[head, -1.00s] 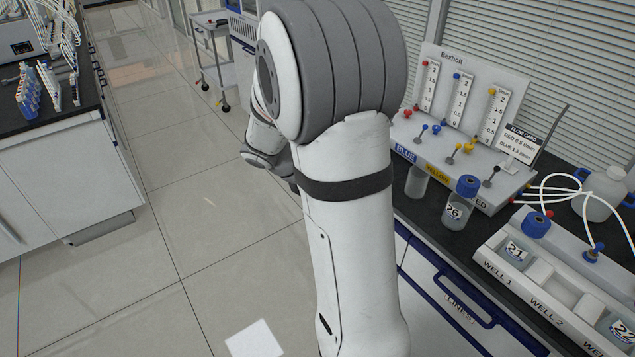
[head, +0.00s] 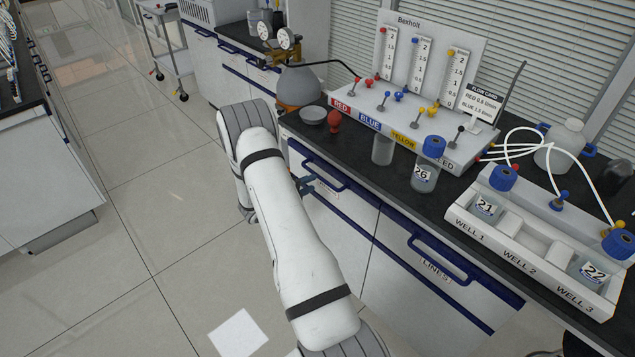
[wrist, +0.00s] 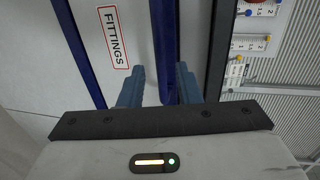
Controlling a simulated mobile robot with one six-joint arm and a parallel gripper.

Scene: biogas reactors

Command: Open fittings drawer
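The fittings drawer shows in the wrist view with a white, red-framed FITTINGS label (wrist: 114,37) on its pale front. Its blue bar handle (wrist: 163,45) runs beside the label. In the head view the handle (head: 320,168) is under the counter's front edge, and the drawer front looks flush with the cabinet. My gripper (wrist: 160,84) is open, with one blue-grey finger on each side of the handle bar. I cannot tell whether either finger touches it. In the head view my gripper (head: 306,186) is at the drawer, partly hidden by my arm.
A LINES drawer (head: 437,272) with a blue handle is to the right. The counter (head: 395,190) above holds a flow panel (head: 430,60), bottle 26 (head: 425,178) and a well tray (head: 530,255). The floor (head: 150,240) left of my arm is clear.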

